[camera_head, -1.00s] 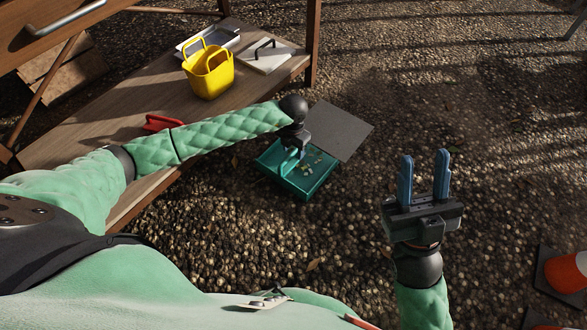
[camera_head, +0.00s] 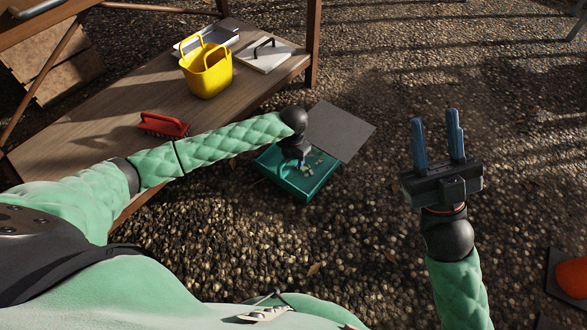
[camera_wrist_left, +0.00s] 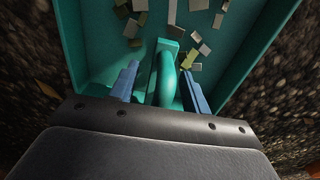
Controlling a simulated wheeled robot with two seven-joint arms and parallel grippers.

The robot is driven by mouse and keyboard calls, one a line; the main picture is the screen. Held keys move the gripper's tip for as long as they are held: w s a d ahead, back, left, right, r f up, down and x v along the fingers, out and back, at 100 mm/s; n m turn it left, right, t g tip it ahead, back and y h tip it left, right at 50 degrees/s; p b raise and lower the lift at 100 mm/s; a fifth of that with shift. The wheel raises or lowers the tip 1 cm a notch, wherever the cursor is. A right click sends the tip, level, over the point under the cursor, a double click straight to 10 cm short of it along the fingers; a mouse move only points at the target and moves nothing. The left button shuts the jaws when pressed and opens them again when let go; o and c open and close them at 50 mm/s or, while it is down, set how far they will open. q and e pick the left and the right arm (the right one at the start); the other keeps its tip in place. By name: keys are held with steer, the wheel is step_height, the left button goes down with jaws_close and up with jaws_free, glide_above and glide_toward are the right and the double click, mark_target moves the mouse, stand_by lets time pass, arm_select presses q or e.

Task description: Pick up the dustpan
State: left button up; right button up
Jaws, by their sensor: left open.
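The teal dustpan (camera_head: 316,187) lies on the gravel beside the wooden bench, with small light scraps inside it. My left gripper is over the dustpan, largely hidden by its own wrist in the head view. In the left wrist view, the left gripper (camera_wrist_left: 164,82) is open, with one blue finger on each side of the dustpan's curved teal handle (camera_wrist_left: 168,80). I cannot tell whether the fingers touch the handle. My right gripper (camera_head: 438,140) is open and empty above the gravel at the right.
A grey flat plate (camera_head: 340,130) lies just behind the dustpan. A red brush (camera_head: 163,124), a yellow basket (camera_head: 208,78) and a white lidded tray (camera_head: 266,58) are on the wooden bench (camera_head: 105,115). An orange cone (camera_head: 572,277) stands at the lower right. Gravel between is clear.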

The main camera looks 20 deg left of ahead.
arm_select(q)
jaws_close()
steer(key=shift+r, duration=0.2)
stand_by(0.3)
